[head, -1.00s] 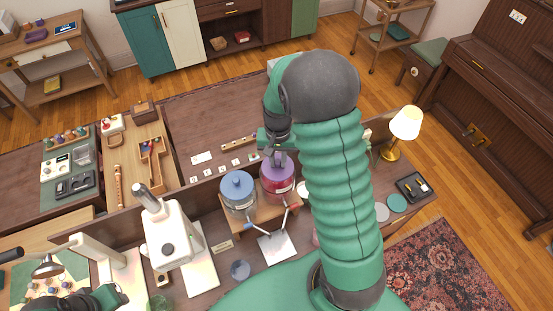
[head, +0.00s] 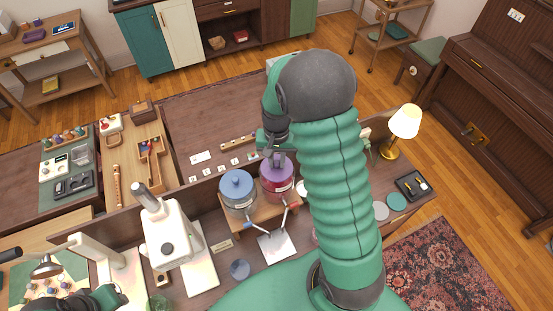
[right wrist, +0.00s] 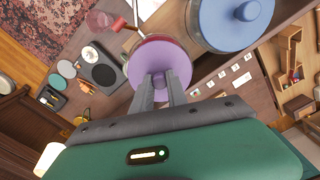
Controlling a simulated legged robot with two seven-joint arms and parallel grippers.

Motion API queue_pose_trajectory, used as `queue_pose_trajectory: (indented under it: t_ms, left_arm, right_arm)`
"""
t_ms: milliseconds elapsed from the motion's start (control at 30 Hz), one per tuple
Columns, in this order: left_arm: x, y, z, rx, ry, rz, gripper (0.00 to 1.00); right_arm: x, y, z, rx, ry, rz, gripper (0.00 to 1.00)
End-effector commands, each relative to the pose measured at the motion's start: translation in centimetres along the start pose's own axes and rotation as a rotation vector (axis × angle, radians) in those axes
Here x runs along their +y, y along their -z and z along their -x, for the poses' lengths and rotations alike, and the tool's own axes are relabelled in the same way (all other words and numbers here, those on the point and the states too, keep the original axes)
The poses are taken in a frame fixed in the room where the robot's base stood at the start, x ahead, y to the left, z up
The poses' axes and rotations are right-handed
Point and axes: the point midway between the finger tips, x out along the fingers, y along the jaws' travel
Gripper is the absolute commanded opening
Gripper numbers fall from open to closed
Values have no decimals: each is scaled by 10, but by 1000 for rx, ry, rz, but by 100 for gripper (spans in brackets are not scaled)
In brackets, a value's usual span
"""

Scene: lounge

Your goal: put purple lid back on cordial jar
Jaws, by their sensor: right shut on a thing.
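The cordial jar (head: 277,187), with magenta contents, stands on a small wooden stand beside a blue-lidded jar (head: 238,198). My right gripper (head: 277,159) is directly over the cordial jar, pointing down. In the right wrist view its fingers (right wrist: 158,84) are shut on the knob of the purple lid (right wrist: 150,54). The lid is over the jar's mouth and looks nearly level with it. I cannot tell whether it rests on the rim or hovers just above. My left arm's dark end (head: 95,302) is at the lower left, its fingers unclear.
A white device (head: 168,238) stands left of the jars. A lit lamp (head: 404,122) and a black tray (head: 412,187) are to the right. Small white labels lie behind the jars.

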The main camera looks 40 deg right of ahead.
Motion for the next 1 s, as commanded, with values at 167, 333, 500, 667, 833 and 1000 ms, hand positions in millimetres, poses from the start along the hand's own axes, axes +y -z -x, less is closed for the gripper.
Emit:
queue_pose_trajectory:
  t_ms: [167, 333, 500, 667, 833, 1000]
  left_arm:
    - [0, 0, -1, 0, 0, 0, 33]
    - [0, 0, -1, 0, 0, 0, 33]
    - [0, 0, -1, 0, 0, 0, 33]
    - [0, 0, 1, 0, 0, 0, 33]
    - [0, 3, 12, 0, 0, 0, 33]
    - [0, 5, 22, 0, 0, 0, 33]
  right_arm:
    - [0, 0, -2, 0, 0, 0, 25]
    - [0, 0, -2, 0, 0, 0, 44]
    - [0, 0, -2, 0, 0, 0, 44]
    - [0, 0, 0, 0, 0, 0, 44]
    - [0, 0, 13, 0, 0, 0, 44]
    - [0, 0, 26, 0, 0, 0, 44]
